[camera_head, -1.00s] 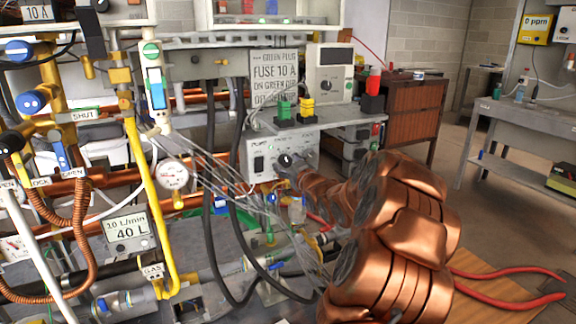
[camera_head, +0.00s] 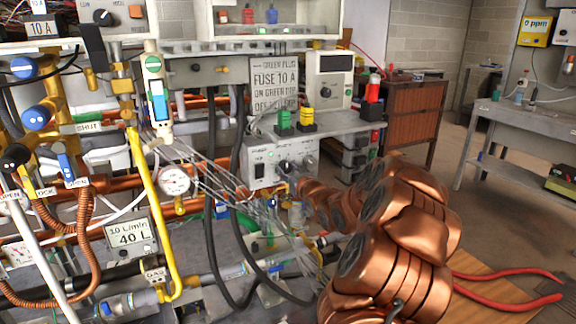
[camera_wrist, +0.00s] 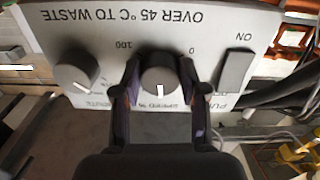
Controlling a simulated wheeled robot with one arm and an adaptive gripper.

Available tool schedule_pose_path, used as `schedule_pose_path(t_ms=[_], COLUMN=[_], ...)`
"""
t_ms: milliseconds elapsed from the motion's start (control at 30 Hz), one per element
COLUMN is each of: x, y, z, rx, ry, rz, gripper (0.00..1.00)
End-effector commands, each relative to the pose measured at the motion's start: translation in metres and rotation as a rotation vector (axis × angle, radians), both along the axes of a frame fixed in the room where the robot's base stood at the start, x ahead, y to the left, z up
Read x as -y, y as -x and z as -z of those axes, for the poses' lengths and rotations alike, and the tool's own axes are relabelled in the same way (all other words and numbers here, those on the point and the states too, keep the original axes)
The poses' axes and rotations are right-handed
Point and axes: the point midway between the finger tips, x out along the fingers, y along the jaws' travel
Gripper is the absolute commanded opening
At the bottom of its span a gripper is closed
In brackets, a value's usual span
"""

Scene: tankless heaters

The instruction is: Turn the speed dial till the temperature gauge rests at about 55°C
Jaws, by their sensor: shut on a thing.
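The speed dial (camera_wrist: 160,75) is a round grey knob with a white pointer mark, on a pale control box. The wrist view shows its panel upside down, with "0" and "100" beside the dial and "SPEED %" partly covered. My gripper (camera_wrist: 160,82) is shut on the dial, one finger on each side. In the head view the control box (camera_head: 262,168) stands beyond my copper-coloured arm, which hides part of its front.
In the wrist view another knob (camera_wrist: 76,72) and an upright switch (camera_wrist: 235,70) flank the dial. Pipes, hoses and thin clear tubes crowd the left. Red-handled pliers (camera_head: 510,285) lie at lower right. A side bench (camera_head: 525,125) stands at the far right.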

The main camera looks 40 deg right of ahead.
Motion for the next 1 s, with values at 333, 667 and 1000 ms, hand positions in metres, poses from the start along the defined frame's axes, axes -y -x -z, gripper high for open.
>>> schedule_pose_path(t_ms=[333,667,1000], x=[-0.001,-0.0008,-0.0005], y=[-0.0005,-0.0004,0.0005], z=[0.0024,0.0016,0.0006], rx=[0.015,0.016,0.017], ry=[-0.054,-0.052,-0.051], rz=[-0.002,-0.001,0.0], gripper=[0.08,0.64,0.68])
